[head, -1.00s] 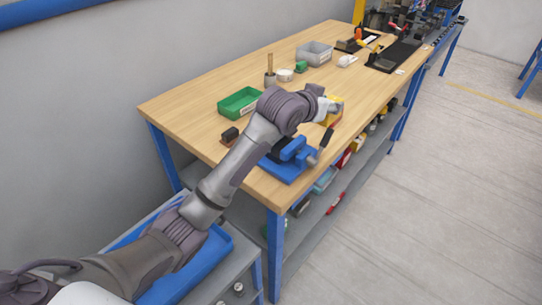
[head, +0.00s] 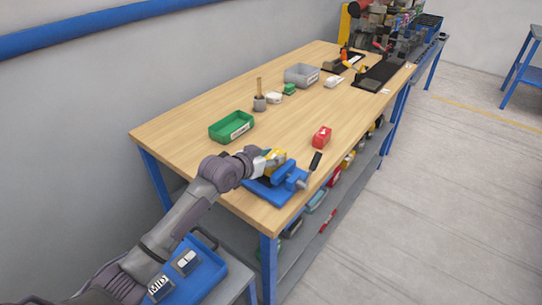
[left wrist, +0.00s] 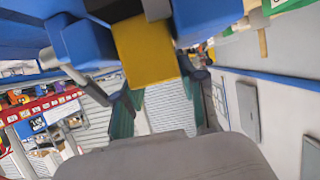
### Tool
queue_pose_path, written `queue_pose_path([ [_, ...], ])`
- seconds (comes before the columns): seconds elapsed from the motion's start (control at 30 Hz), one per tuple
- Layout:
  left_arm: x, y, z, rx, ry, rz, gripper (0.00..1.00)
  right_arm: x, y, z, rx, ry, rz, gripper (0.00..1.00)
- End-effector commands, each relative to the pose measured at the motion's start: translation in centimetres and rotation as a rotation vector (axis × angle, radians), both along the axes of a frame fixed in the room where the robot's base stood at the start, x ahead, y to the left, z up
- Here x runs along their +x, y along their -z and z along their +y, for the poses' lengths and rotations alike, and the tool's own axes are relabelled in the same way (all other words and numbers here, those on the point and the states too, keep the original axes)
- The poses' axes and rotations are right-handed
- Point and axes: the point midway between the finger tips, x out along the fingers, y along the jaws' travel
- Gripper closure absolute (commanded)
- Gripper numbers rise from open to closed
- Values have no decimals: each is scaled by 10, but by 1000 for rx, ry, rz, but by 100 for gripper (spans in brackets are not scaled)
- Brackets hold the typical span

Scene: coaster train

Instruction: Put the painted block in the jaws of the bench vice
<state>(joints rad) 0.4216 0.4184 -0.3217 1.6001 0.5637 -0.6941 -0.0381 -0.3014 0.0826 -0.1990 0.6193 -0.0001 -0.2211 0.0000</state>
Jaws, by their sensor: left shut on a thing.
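My left gripper (head: 265,161) is at the bench vice and shut on the yellow painted block (head: 274,155). The blue bench vice (head: 268,190) stands at the near right corner of the workbench, with its dark handle toward the right. In the left wrist view the yellow block (left wrist: 146,50) shows beyond the finger pads (left wrist: 160,105), with blue vice parts (left wrist: 88,45) on both sides of it. The block looks level with the jaws or just above them; I cannot tell whether they touch it. My right gripper is out of view.
A red block (head: 321,137) lies on the workbench (head: 205,97) beyond the vice. A green bin (head: 232,124), a grey bin (head: 301,75) and a pot with a stick (head: 260,102) stand farther back. A blue tray (head: 212,272) holds dark items at lower left.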

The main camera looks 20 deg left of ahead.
Motion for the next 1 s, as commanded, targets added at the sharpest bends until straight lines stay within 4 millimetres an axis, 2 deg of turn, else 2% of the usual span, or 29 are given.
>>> queue_pose_path([
  [0.43,1,6,0,-2,0,-6,100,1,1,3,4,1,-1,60],
  [0.47,0,7,0,-1,0,-2,54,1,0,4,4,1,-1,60],
  [0.57,0,7,0,-1,0,-2,37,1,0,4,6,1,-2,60],
  [0.6,0,7,0,-1,0,-2,34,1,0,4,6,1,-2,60],
  [1.0,-4,3,2,0,0,-2,34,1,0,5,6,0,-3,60],
])
